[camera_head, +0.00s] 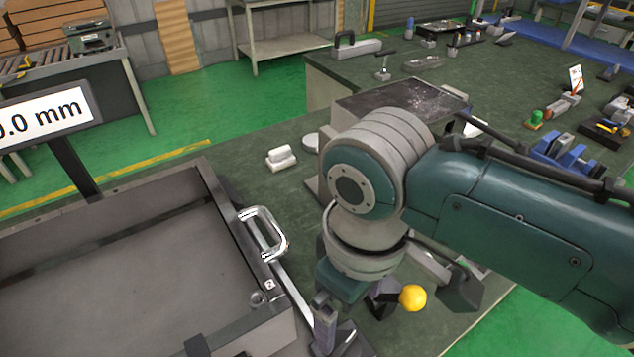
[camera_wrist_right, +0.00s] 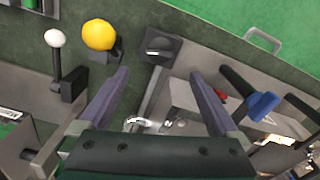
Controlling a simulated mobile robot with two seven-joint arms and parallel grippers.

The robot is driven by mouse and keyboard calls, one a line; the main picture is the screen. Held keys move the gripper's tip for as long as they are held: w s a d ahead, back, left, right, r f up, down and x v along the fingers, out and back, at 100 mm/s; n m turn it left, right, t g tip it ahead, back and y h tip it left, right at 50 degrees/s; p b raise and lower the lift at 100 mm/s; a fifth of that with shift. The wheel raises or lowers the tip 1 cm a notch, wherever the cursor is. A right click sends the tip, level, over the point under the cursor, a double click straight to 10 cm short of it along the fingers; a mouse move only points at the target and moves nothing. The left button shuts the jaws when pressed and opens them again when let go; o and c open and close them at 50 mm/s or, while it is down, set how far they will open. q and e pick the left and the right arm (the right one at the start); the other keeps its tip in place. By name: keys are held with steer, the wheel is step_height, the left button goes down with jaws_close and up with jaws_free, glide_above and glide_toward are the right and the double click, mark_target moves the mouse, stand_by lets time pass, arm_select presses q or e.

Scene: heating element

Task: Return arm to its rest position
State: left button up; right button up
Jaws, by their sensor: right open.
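My right arm (camera_head: 520,210) comes in from the right in the head view, its teal and grey links bent down over the green-topped workbench. My right gripper (camera_head: 350,312) is low beside the right edge of a grey open-topped box (camera_head: 130,270) and partly hidden by my wrist. In the right wrist view the gripper (camera_wrist_right: 164,88) shows two purple-grey fingers spread wide, with nothing held between them. A yellow ball knob (camera_head: 412,298) is just right of the gripper; it also shows in the wrist view (camera_wrist_right: 98,34). My left gripper is not seen.
A silver handle (camera_head: 265,235) stands on the box's right edge. A white-ball lever (camera_wrist_right: 55,38), a dark rotary knob (camera_wrist_right: 158,46) and a blue-handled part (camera_wrist_right: 262,105) surround the gripper. A display sign (camera_head: 45,112) stands at the left. Tools crowd the bench at right.

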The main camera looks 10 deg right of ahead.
stand_by(0.4)
steer(key=s+d+r+m+t+p, duration=0.2)
steer(key=s+d+r+m+t, duration=0.25)
steer(key=s+d+r, duration=0.75)
step_height(320, 180, up, 26)
steer(key=a+p, duration=0.2)
steer(key=p, duration=2.4)
steer(key=shift+s+a+g+p, duration=0.3)
steer(key=shift+g+p, duration=0.1)
steer(key=shift+g, duration=0.05)
steer(key=shift+f+m, duration=0.1)
steer(key=shift+m, duration=0.15)
